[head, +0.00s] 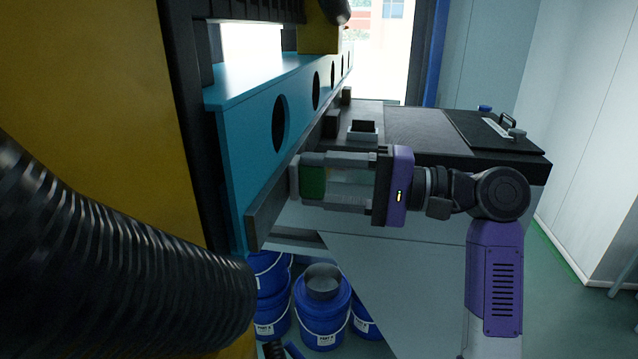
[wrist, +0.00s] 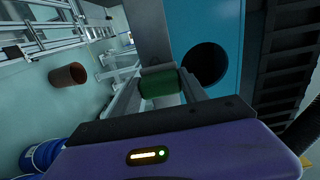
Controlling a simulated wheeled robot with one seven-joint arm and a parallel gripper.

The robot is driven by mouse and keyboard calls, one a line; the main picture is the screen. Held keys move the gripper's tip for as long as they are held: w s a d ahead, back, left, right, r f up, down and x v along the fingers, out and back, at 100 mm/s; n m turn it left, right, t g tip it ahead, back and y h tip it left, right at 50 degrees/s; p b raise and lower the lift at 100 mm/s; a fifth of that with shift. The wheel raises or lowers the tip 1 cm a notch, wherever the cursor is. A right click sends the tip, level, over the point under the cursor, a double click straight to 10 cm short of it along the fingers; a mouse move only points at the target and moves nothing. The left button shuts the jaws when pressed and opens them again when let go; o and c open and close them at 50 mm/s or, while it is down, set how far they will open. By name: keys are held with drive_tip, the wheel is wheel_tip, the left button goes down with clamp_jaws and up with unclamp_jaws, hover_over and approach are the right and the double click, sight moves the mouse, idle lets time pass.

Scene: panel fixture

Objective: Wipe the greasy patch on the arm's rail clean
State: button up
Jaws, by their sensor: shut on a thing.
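My gripper (head: 318,178) reaches left from its purple body and is shut on a green block (head: 313,186) with a paler face at its front. The block also shows between the fingers in the wrist view (wrist: 160,86). The dark grey rail (head: 264,216) runs along the lower edge of the blue, holed arm (head: 240,150). The rail also shows in the wrist view (wrist: 148,30), straight ahead of the block. The block's front is at or very close to the rail; I cannot tell whether it touches. I cannot make out a greasy patch; the block and gripper hide part of the rail.
A dark-topped bench (head: 430,130) with a small open box (head: 362,131) stands behind my gripper. Blue buckets (head: 322,308) stand below the rail. A thick black ribbed hose (head: 120,265) fills the lower left. Floor at the right (head: 570,275) is clear.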

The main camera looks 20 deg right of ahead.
drive_tip(key=shift+w+d, duration=1.25)
drive_tip(key=shift+w, duration=0.55)
drive_tip(key=shift+w+d, duration=1.3)
drive_tip(key=shift+w, duration=0.5)
drive_tip(key=shift+w+d, duration=1.25)
drive_tip(key=shift+w, duration=0.55)
drive_tip(key=shift+s+a, duration=1.3)
drive_tip(key=shift+s, duration=0.55)
drive_tip(key=shift+s+a, duration=1.35)
drive_tip(key=shift+s, duration=0.45)
drive_tip(key=shift+s+a, duration=1.3)
drive_tip(key=shift+s, duration=0.55)
drive_tip(key=shift+s+a, duration=1.15)
drive_tip(key=shift+s, duration=0.1)
drive_tip(key=v, duration=0.6)
drive_tip(key=shift+d, duration=0.15)
drive_tip(key=v, duration=0.3)
